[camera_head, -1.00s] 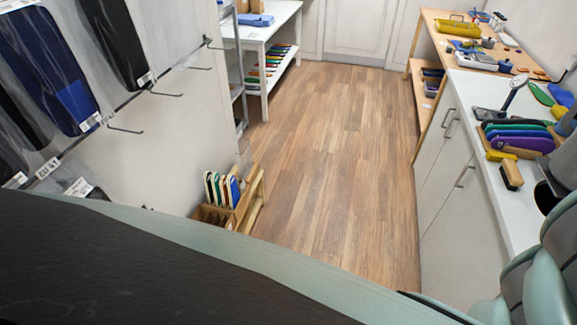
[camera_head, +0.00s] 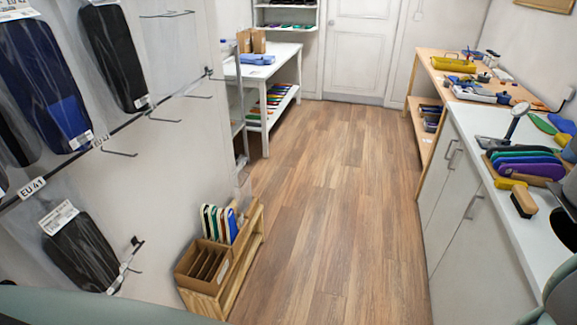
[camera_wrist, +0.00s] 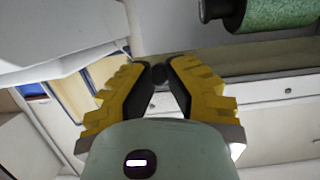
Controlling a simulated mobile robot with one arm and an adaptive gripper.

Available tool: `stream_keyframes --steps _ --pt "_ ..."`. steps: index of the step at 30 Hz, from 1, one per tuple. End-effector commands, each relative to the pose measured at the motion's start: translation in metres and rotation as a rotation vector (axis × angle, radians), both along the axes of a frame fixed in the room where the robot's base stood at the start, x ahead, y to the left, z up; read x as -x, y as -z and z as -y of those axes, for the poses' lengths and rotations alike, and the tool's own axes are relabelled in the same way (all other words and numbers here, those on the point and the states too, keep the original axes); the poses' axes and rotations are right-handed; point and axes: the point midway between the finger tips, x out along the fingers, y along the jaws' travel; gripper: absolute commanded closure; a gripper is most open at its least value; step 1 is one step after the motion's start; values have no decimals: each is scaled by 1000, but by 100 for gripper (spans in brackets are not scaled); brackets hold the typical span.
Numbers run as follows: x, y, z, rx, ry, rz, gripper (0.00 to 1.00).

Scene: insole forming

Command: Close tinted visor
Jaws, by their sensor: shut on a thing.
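My gripper (camera_wrist: 158,76) shows in the wrist view, its two yellow fingers with black pads converging at the tips. They are shut on a small dark round piece (camera_wrist: 159,74), which looks like a knob or a bar end. What the piece belongs to cannot be told. I cannot clearly make out a tinted visor in either view. The head view does not show my gripper.
In the wrist view a green speckled roller (camera_wrist: 275,14) is at the top right, near a drawer front (camera_wrist: 280,90). In the head view, a wooden rack (camera_head: 250,235) stands on the floor at left and a white counter (camera_head: 500,200) at right. The floor (camera_head: 320,200) between is clear.

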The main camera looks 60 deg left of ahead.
Motion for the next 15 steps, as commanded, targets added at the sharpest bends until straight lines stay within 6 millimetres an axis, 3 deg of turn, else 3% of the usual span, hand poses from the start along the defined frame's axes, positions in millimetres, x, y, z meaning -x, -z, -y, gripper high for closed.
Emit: stream_keyframes --steps 1,2,3,11,15 --pt "-1 5 -1 -13 -4 -8 100" --pt "-1 6 -1 -13 -4 -8 81" --pt "-1 5 -1 -12 -4 -7 77" --pt "-1 3 -1 -6 -2 -5 50" --pt "0 2 -1 -5 -2 -3 48"
